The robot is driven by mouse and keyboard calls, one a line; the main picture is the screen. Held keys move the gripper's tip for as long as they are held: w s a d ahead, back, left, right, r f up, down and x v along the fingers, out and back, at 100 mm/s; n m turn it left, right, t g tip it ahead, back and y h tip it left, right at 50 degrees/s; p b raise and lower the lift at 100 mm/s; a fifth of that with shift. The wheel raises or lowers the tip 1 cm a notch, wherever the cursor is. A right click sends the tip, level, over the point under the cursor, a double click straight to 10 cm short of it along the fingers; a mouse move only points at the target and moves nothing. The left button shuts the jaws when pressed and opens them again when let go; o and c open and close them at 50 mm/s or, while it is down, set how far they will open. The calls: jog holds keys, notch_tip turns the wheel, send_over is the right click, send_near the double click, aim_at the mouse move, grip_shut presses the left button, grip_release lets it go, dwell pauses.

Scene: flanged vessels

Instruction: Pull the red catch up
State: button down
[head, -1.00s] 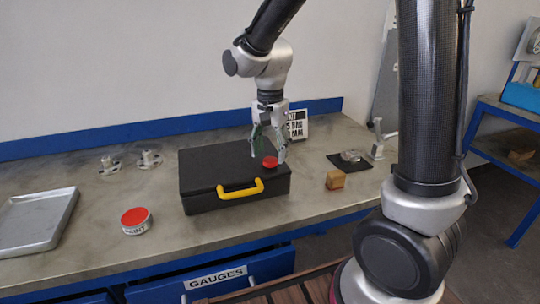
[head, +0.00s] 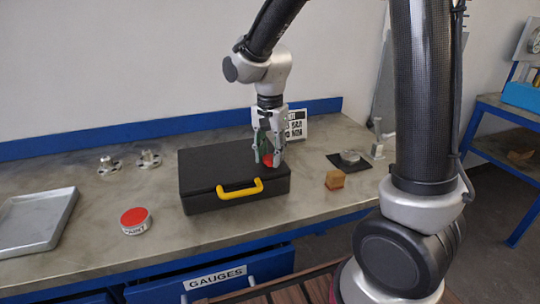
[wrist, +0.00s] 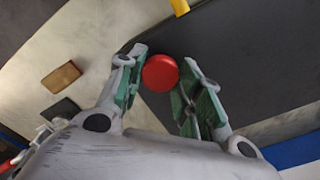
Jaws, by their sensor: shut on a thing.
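The red catch (head: 268,160) is a round red knob on the right part of the lid of a black case (head: 225,160). The case lies flat on the bench with its lid down and a yellow handle (head: 240,190) at its front. My gripper (head: 266,162) points down over the case with its fingers on either side of the catch, shut on it. In the wrist view the catch (wrist: 160,73) shows between the green-padded fingertips. The fingers partly hide it in the head view.
A wooden block (head: 335,180), a black mat (head: 349,163) with a metal part and a sign (head: 297,124) are near the right. Two flanged fittings (head: 128,162) stand at the back left.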

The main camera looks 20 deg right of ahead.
aim_at(270, 157)
jog(key=shift+r, duration=0.5)
jog(key=c, duration=0.9)
grip_release()
jog(key=shift+c, duration=0.2)
notch_tip(270, 157, up, 12)
